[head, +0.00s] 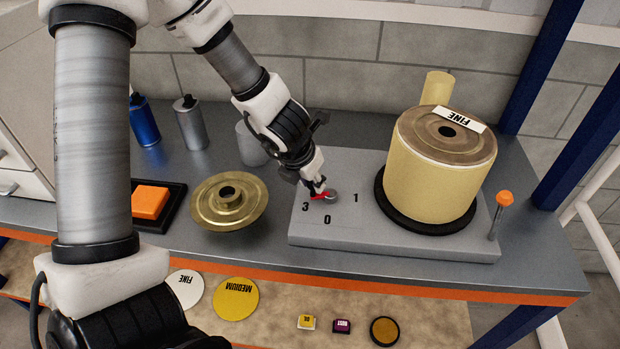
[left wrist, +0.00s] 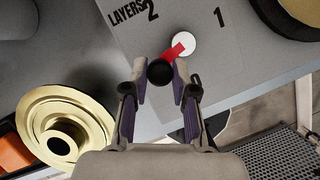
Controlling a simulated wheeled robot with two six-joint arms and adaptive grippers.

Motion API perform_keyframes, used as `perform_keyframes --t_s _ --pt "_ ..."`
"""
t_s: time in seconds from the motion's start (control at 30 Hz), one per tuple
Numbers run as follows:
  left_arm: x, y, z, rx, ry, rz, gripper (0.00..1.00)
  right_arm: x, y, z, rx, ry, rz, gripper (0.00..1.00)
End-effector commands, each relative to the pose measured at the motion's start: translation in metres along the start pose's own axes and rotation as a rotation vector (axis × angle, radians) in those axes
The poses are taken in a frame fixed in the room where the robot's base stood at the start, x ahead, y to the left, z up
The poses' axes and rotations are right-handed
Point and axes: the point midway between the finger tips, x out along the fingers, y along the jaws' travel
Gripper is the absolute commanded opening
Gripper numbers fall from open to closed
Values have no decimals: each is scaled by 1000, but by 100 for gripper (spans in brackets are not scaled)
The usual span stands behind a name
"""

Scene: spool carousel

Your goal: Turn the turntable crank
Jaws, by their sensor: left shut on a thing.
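The crank is a short red arm (head: 320,196) on a round pale hub (head: 331,196), set in the grey turntable base (head: 390,246). In the head view the arm points left from the hub. My left gripper (head: 317,186) reaches down over it from behind. In the left wrist view the red arm (left wrist: 173,50) runs from the white hub (left wrist: 184,43) to a black knob (left wrist: 160,72), which my left gripper (left wrist: 159,76) holds between its fingers. The turntable (head: 405,217) is a black disc bearing a cream "FINE" roll (head: 435,178). My right gripper is not in view.
A brass flanged disc (head: 229,201) lies left of the base. An orange block (head: 150,201) sits in a black tray. An orange-topped post (head: 504,199) stands at the base's right end. Bottles (head: 190,123) stand behind. Colored discs (head: 236,298) are on the lower shelf.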

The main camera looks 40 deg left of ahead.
Motion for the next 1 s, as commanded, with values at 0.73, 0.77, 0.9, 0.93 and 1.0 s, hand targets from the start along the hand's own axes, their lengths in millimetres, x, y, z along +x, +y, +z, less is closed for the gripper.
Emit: perform_keyframes --t_s 0.73,0.77,0.9,0.93,1.0 --pt "-4 -7 -2 -194 -6 80 0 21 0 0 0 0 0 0" --pt "-4 -7 -2 -194 -7 80 0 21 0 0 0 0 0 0" --pt "-4 -7 -2 -193 -8 80 0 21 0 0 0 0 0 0" --pt "-4 -7 -2 -193 -8 80 33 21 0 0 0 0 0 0" --pt "-4 -7 -2 -193 -7 80 51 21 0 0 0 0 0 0"
